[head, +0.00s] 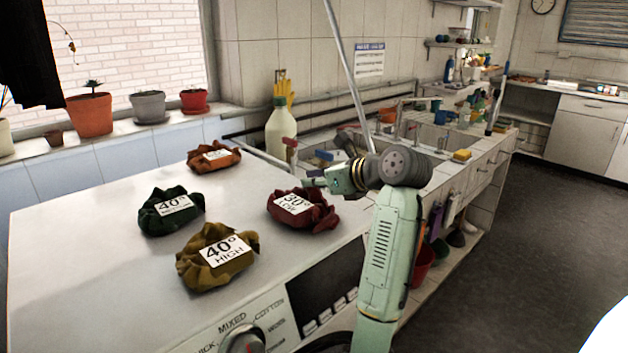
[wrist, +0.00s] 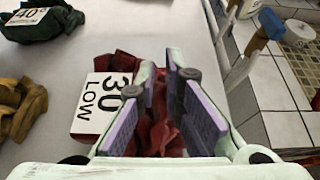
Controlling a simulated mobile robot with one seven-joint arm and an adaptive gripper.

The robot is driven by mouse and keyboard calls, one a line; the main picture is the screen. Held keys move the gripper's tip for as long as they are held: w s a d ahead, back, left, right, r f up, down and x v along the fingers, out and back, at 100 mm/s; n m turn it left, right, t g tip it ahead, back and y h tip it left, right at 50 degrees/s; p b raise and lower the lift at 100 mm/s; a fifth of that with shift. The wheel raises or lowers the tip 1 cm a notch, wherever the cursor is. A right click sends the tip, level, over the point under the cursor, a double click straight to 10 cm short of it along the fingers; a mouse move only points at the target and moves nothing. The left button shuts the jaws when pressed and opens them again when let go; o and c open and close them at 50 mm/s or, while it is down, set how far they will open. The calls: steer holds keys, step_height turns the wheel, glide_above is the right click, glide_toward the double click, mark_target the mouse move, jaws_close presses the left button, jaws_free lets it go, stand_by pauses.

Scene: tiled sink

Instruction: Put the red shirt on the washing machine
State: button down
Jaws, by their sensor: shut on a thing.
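The red shirt (head: 318,216) is a crumpled bundle with a white "30 LOW" label. It is at the right side of the white top of the washing machine (head: 90,265); I cannot tell whether it rests on the top or is just above it. My gripper (head: 312,187) reaches in from the right and is shut on the shirt. In the wrist view, red cloth (wrist: 118,66) shows beside and between the purple-padded fingers (wrist: 162,85), with the label at the left. Part of the shirt is hidden behind the fingers.
Orange (head: 232,160), dark green (head: 160,222) and mustard (head: 195,270) bundles lie on the machine to the left. The machine's left top is clear.

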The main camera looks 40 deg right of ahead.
steer(key=c, duration=1.7)
jaws_free()
steer(key=b+v, duration=0.3)
steer(key=v, duration=0.9)
